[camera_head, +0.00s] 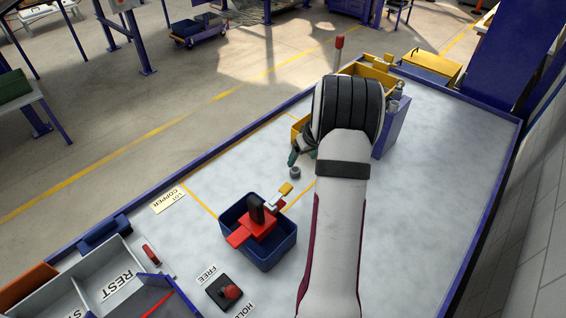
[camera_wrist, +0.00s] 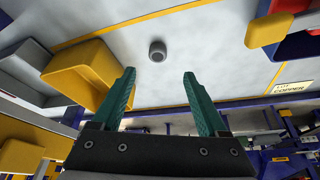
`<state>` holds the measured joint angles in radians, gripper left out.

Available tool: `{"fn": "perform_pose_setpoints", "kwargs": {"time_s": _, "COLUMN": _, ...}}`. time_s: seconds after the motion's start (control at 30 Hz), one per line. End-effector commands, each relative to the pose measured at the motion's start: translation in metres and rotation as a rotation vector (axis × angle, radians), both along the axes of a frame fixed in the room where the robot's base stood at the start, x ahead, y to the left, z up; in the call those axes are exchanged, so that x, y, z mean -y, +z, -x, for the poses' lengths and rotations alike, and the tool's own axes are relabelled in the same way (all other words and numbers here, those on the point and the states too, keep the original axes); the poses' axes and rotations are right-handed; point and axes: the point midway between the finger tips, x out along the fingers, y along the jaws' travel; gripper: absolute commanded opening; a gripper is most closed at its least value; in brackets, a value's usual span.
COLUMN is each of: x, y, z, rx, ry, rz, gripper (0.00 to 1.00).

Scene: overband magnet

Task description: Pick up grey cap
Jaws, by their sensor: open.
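The grey cap (camera_head: 295,172) is a small, short dark-grey cylinder on the pale bench top, just left of my forearm in the head view. In the wrist view the cap (camera_wrist: 157,50) lies beyond the fingertips, roughly centred between them. My gripper (camera_wrist: 159,74) has two green fingers spread wide with nothing between them. In the head view one green finger (camera_head: 293,158) shows close to the cap, apart from it or nearly so; my arm hides the rest of the gripper.
A yellow bin (camera_wrist: 70,78) stands left of the gripper in the wrist view. A red-button box (camera_head: 217,301) and a compartment tray (camera_head: 131,252) are at front left. Bench right of my arm is clear.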

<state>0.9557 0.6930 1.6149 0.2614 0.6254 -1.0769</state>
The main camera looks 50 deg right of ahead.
Motion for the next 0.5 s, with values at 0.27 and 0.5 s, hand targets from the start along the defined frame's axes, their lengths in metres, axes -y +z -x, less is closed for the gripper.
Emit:
{"fn": "perform_pose_setpoints", "kwargs": {"time_s": 0.27, "x": 0.007, "y": -0.047, "z": -0.019, "rx": -0.001, "ry": 0.000, "rz": -0.001, "gripper": 0.77}}
{"fn": "perform_pose_setpoints", "kwargs": {"time_s": 0.5, "x": 0.019, "y": -0.087, "z": -0.035, "rx": 0.000, "ry": -0.001, "rz": -0.002, "gripper": 0.77}}
